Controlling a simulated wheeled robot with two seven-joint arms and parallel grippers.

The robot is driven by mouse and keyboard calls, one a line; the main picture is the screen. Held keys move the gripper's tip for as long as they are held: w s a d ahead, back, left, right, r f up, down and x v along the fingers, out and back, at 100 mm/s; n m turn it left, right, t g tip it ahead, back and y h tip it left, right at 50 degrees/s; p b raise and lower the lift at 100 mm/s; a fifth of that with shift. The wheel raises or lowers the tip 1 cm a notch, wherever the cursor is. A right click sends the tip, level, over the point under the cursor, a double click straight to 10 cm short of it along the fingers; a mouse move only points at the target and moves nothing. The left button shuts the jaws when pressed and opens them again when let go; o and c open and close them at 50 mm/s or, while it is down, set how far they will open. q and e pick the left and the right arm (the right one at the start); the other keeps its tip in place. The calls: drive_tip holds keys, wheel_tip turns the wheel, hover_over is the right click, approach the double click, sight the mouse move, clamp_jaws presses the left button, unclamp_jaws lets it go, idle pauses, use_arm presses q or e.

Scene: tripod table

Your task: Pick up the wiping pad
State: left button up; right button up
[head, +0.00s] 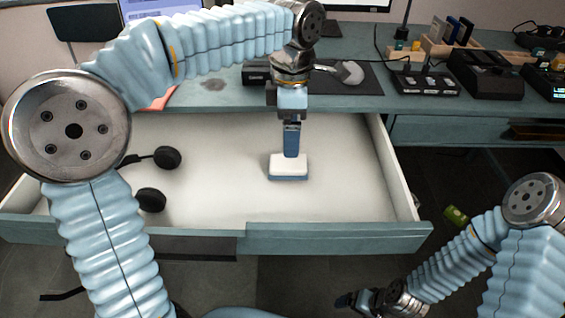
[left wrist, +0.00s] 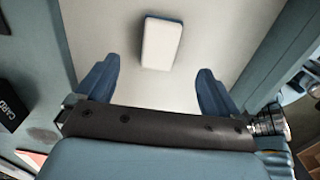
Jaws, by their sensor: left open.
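The wiping pad (head: 289,166), white on top with a blue lower edge, lies in the open drawer (head: 340,205). My left gripper (head: 291,153) points down just above and behind the pad. In the left wrist view, the pad (left wrist: 161,44) lies ahead of the spread fingers of my left gripper (left wrist: 158,68), roughly centred between them, with nothing held. My right gripper (head: 352,300) is low at the bottom of the head view, outside the drawer; its jaws are too small and dark to read.
Black headphones (head: 167,157) lie in the left part of the drawer, partly hidden by my left arm. The drawer floor around the pad is bare. On the desk (head: 225,97) behind stand a mouse (head: 350,72) on a dark mat and several black devices (head: 485,75).

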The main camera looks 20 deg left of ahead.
sight(288, 162)
use_arm(q)
wheel_tip(288, 162, down, 9)
drive_tip(key=shift+a+f+b, duration=0.1)
drive_tip(key=shift+a+b, duration=0.05)
drive_tip(key=shift+b, duration=0.15)
drive_tip(key=shift+c, duration=0.2)
